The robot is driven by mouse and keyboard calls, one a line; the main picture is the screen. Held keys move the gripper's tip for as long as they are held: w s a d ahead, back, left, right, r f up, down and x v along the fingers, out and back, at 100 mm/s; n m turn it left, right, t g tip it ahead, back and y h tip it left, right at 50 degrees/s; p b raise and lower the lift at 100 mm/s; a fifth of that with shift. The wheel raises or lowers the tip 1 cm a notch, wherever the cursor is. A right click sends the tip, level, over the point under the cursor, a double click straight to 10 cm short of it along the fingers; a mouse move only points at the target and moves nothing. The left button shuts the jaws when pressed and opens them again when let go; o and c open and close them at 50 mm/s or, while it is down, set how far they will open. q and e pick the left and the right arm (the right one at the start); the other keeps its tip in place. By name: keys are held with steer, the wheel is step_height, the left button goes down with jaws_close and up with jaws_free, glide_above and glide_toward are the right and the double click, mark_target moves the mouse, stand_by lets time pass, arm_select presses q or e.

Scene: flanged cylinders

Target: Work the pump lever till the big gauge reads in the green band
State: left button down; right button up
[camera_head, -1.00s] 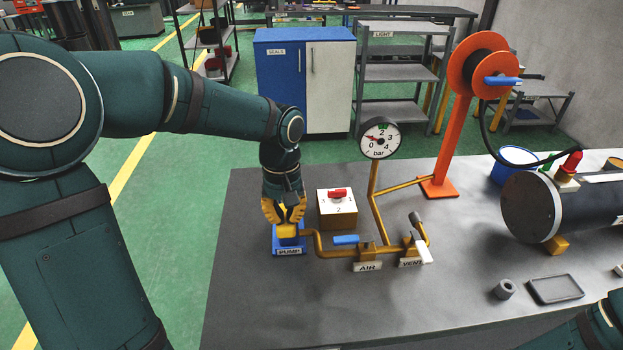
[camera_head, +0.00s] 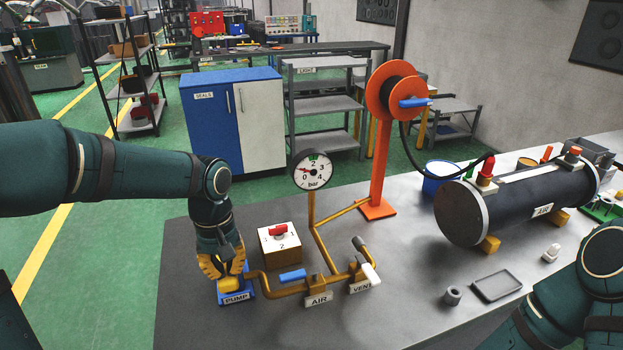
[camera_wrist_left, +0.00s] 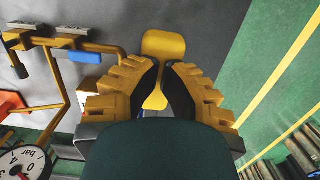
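The big round gauge (camera_head: 313,171) stands on a brass pipe. Its red needle points left, close to the 1, and a green band shows at the top by the 2. The blue pump (camera_head: 249,288), labelled PUMP, sits at the table's left front. Its yellow lever (camera_head: 230,284) shows under my left gripper (camera_head: 227,275). In the left wrist view the lever (camera_wrist_left: 163,47) runs between the fingertips (camera_wrist_left: 161,66), which look closed around its narrow part. My right arm shows at the lower right; its gripper is out of view.
A dark tank (camera_head: 515,203) lies at right; the middle table is mostly clear.

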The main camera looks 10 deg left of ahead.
mark_target(229, 287)
arm_select(q)
steer(key=f+b, duration=0.2)
steer(key=f, duration=0.1)
steer(key=s+f+b, duration=0.1)
steer(key=shift+d+f, duration=0.35)
arm_select(e)
step_height(229, 287, down, 4)
steer(key=shift+r, duration=0.25)
arm_select(q)
steer(key=shift+r, duration=0.1)
steer(key=r+p, duration=0.2)
steer(key=w+r+p, duration=0.1)
steer(key=shift+a+r+p, duration=0.2)
steer(key=shift+a+p, duration=0.1)
steer(key=r, duration=0.1)
steer(key=p, duration=0.1)
steer(key=r+p, duration=0.1)
steer(key=shift+w+a+r, duration=0.15)
steer(key=shift+w+r, duration=0.1)
steer(key=shift+r, duration=0.1)
arm_select(e)
step_height(229, 287, up, 6)
steer(key=shift+f, duration=0.2)
arm_select(q)
steer(key=shift+f, duration=0.1)
